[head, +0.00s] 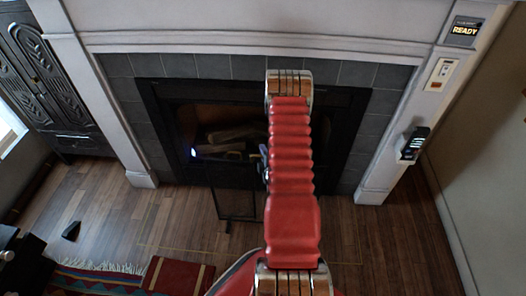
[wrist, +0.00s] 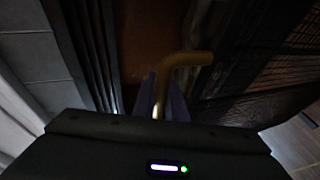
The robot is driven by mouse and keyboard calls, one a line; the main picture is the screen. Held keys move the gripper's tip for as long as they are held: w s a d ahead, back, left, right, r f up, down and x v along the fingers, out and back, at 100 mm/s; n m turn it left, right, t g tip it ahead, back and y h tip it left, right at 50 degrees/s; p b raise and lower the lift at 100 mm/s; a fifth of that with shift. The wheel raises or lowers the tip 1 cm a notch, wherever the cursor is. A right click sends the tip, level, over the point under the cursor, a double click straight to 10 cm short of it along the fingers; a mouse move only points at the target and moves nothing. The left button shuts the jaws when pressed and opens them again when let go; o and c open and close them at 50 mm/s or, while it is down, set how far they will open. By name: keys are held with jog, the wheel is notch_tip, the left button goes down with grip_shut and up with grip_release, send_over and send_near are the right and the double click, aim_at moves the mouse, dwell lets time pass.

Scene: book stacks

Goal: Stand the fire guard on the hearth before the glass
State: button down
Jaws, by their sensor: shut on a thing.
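The fireplace (head: 225,115) has a dark frame around its glass, with logs showing behind. The fire guard (head: 236,205), a thin black-framed panel, is upright in front of the lower fireplace, partly hidden by my red arm. I cannot tell whether its foot touches the floor. My gripper (wrist: 160,97) is shut on the guard's brass-coloured handle (wrist: 187,60) in the wrist view. In the head view my gripper is mostly hidden behind the arm. Dark mesh (wrist: 270,65) shows at the right of the wrist view.
White mantel pillars (head: 115,100) flank the fireplace. A thin yellow line (head: 200,251) crosses the wood floor in front. A patterned rug (head: 90,278) and a small black object (head: 71,231) lie at left. A black device (head: 414,143) hangs on the right pillar.

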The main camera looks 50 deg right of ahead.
jog(key=shift+f, duration=1.65)
jog(key=c, duration=1.8)
grip_release()
jog(key=shift+f, duration=0.15)
jog(key=v, duration=1.2)
jog(key=shift+w+a, duration=0.1)
